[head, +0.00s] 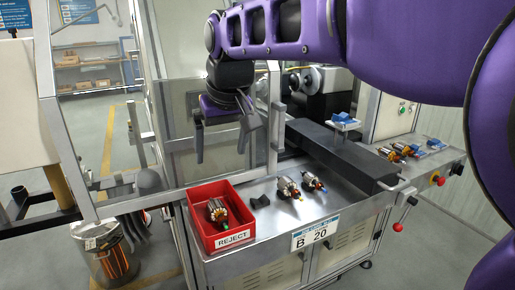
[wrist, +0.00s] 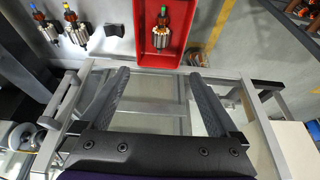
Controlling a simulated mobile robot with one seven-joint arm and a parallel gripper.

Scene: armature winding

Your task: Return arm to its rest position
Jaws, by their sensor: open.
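My purple arm (head: 290,28) reaches in from the upper right in the head view. My gripper (head: 222,150) hangs above and behind the red bin, fingers pointing down and apart, with nothing between them. In the wrist view my gripper (wrist: 162,80) also shows open and empty, its two dark fingers spread over the metal frame. An armature (head: 217,212) lies inside the red REJECT bin (head: 243,237). The same armature (wrist: 162,32) shows in the red bin (wrist: 178,57) in the wrist view, beyond the fingertips.
Two armatures (head: 288,187) (head: 312,181) lie on the metal bench (head: 270,228) beside a small dark block (head: 260,201). More parts (head: 400,152) lie at the right. A long dark housing (head: 340,155) crosses the bench. A metal-framed panel (head: 110,110) stands left of my gripper.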

